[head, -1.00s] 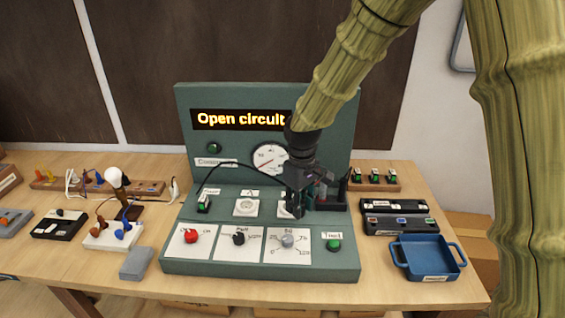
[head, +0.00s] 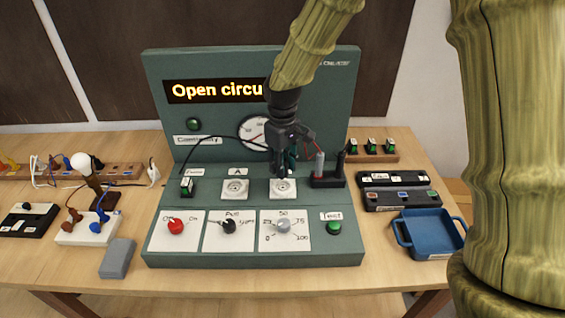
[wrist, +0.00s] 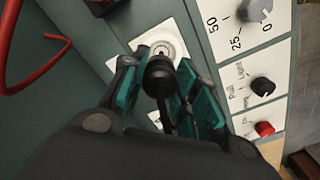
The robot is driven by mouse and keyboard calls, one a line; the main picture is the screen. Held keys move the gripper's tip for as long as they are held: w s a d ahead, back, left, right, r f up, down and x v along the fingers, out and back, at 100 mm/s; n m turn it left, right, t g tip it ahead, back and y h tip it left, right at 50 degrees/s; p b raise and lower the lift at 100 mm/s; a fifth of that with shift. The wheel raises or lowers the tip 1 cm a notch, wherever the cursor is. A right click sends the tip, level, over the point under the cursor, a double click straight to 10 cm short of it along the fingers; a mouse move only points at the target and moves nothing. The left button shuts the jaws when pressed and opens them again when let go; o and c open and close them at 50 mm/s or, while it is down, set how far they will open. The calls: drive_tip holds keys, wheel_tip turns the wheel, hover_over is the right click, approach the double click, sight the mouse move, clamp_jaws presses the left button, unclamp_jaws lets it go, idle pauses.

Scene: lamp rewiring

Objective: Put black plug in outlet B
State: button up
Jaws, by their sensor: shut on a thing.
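My gripper (head: 285,172) is over the right-hand white outlet (head: 283,189) on the green test panel (head: 160,215). In the wrist view my gripper (wrist: 162,92) has its teal-padded fingers on both sides of the black plug (wrist: 158,75), shut on it. The plug's round back faces the camera. The white outlet (wrist: 165,40) shows just beyond the plug, partly covered by it. I cannot tell whether the plug touches the outlet. Outlet B's own label is hidden behind my gripper. The outlet marked A (head: 235,189) is to the left and empty. A black cord (head: 200,138) arcs to my gripper.
A black holder (head: 328,180) with probes stands right of the outlet; a red wire (wrist: 35,80) loops nearby in the wrist view. Knobs and a green button (head: 334,228) line the panel front. The display (head: 213,91) reads "Open circu", partly covered. A blue tray (head: 430,235) sits right.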

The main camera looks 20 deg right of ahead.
drive_tip(key=shift+s+f+b, duration=0.25)
drive_tip(key=shift+f+b, duration=0.2)
drive_tip(key=shift+f, duration=0.1)
drive_tip(key=shift+w+f+b, duration=0.1)
drive_tip(key=shift+f+b, duration=0.35)
drive_tip(key=shift+f, duration=1.05)
drive_tip(key=shift+f, duration=0.45)
idle(1.3)
drive_tip(key=o, duration=1.1)
drive_tip(key=shift+r, duration=0.1)
wheel_tip(320, 180, up, 12)
drive_tip(key=shift+f, duration=0.15)
